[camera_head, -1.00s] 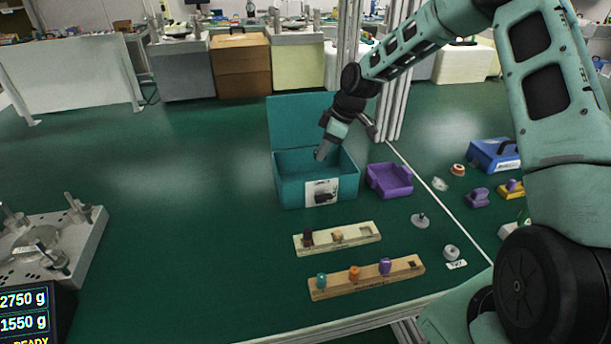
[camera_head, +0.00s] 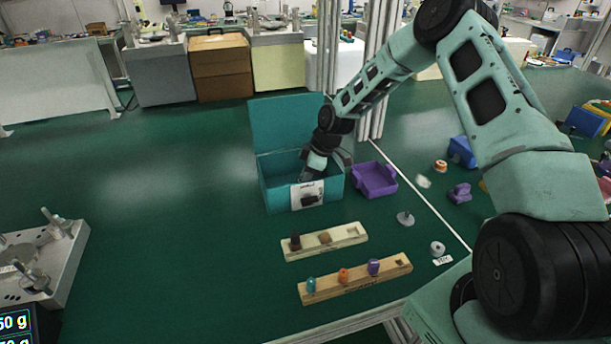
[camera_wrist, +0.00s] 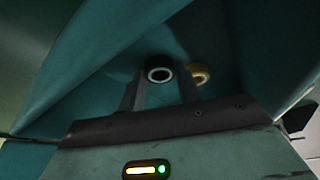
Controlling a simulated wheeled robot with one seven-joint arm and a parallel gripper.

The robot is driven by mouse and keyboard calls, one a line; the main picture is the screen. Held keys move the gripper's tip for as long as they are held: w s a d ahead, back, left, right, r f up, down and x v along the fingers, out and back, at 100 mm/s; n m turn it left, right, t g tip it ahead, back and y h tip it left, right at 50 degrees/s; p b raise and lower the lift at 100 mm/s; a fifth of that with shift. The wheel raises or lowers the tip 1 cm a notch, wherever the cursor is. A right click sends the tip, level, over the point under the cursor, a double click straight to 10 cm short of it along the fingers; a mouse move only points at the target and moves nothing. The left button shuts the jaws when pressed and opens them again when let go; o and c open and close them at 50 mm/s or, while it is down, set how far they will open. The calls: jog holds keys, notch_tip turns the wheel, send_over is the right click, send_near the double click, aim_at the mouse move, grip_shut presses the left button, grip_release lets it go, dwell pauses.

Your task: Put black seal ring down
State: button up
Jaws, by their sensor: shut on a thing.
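The black seal ring (camera_wrist: 159,74) shows in the wrist view between the two fingertips of my gripper (camera_wrist: 159,82), which is shut on it. A brass-coloured ring (camera_wrist: 201,74) lies just to its right, in the teal box, partly hidden by a finger. In the head view my gripper (camera_head: 306,174) reaches down into the open teal box (camera_head: 276,198), and its fingertips are close to the front wall. The black ring is not visible in the head view. I cannot tell whether it touches the box floor.
The box lid (camera_head: 288,120) stands open at the back. A purple tray (camera_head: 375,182) is close to the box's right side. Two wooden peg strips, a pale one (camera_head: 346,237) and a browner one (camera_head: 325,291), lie in front.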

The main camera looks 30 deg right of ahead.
jog(key=shift+f, duration=0.2)
jog(key=o, duration=0.7)
jog(key=shift+r, duration=0.1)
